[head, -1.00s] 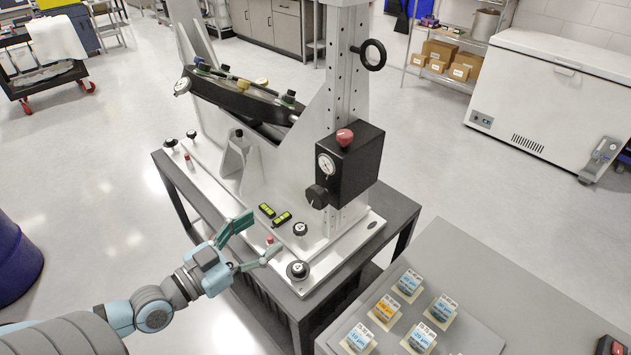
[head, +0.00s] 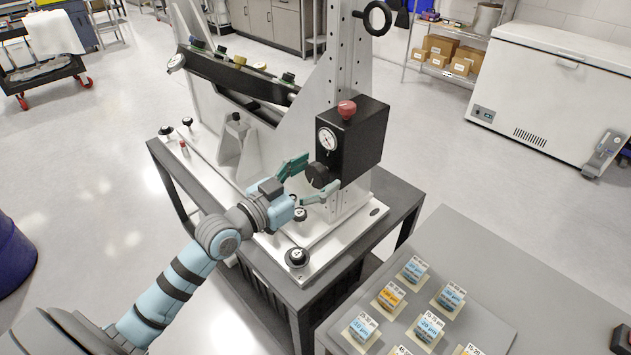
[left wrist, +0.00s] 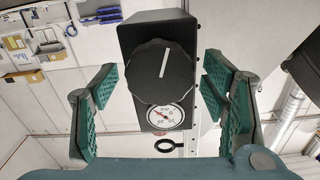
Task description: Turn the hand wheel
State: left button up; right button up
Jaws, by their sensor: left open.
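The hand wheel looks to be the black scalloped knob (head: 317,175) on the front of a black box (head: 355,145) with a dial gauge (head: 327,139). In the left wrist view the knob (left wrist: 160,75) has a white index line and sits between my fingers, nearer the right finger pair. My left gripper (head: 319,179) is open, its fingers pointing at the knob from the left front. It also shows in the left wrist view (left wrist: 163,105), with a visible gap between the left finger and the knob. Whether the fingertips reach the knob's depth is unclear. My right gripper is not in view.
A red knob (head: 347,109) tops the box, and a black ring handle (head: 373,18) is above on the column. Small round knobs (head: 297,257) stand on the base plate.

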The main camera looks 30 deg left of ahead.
pick_arm(q)
jog(key=shift+r, duration=0.1)
jog(key=shift+c, duration=0.7)
jog(key=c, duration=1)
jog(key=shift+r+n+p, duration=0.15)
jog(key=shift+n+p, duration=0.4)
jog(key=shift+n, duration=0.15)
jog(key=shift+a+n+p, duration=0.1)
jog(key=shift+n+p, duration=0.25)
jog(key=shift+n, duration=0.95)
jog(key=o, duration=1.1)
jog(key=shift+o, duration=0.2)
